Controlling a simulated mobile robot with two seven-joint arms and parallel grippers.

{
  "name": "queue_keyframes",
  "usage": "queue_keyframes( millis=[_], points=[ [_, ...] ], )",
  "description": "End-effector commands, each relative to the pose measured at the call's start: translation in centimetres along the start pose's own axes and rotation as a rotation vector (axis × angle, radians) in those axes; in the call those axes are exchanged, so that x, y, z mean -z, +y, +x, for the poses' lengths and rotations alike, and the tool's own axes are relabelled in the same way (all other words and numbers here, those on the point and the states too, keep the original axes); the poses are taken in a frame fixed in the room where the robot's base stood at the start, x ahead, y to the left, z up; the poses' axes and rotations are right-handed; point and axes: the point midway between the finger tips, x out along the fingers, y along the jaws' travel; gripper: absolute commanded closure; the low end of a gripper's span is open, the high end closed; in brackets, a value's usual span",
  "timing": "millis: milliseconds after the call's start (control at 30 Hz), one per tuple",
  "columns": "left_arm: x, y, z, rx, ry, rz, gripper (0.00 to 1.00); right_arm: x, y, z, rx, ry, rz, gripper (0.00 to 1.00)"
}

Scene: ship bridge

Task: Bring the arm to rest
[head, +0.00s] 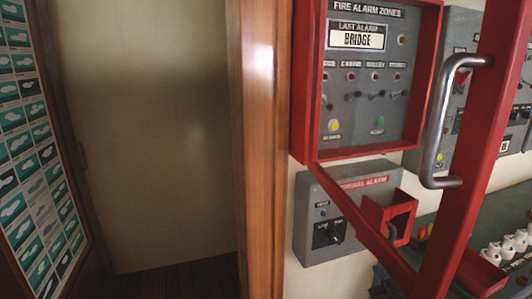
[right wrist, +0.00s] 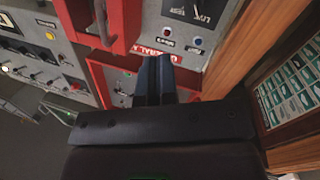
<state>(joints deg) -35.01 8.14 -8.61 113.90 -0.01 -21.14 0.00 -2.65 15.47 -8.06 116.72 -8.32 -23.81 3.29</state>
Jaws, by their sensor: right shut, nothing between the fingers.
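My right gripper (right wrist: 154,78) shows in the right wrist view as two dark fingers pressed together with nothing between them. In the head view the right gripper is not clearly visible. My left gripper is not in view.
A fire alarm panel (head: 366,92) has a red frame. Its red door (head: 492,100) stands open, with a metal handle (head: 437,125). Below is the general alarm box (head: 318,225). A console (head: 450,228) is at right, a wooden post (head: 259,150) in the middle.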

Motion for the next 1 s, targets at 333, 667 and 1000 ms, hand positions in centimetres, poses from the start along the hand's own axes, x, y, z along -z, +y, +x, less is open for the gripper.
queue_keyframes(
  millis=[333, 667, 1000],
  points=[
    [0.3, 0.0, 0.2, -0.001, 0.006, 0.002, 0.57, -15.5, -5.3, -12.3, 0.044, -0.330, 0.200, 1.00],
    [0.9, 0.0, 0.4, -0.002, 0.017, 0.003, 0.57, -21.6, -7.3, -21.3, 0.024, -0.525, 0.259, 1.00],
    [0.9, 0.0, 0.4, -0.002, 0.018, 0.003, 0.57, -22.0, -7.3, -22.0, 0.024, -0.539, 0.259, 1.00]
  ],
)
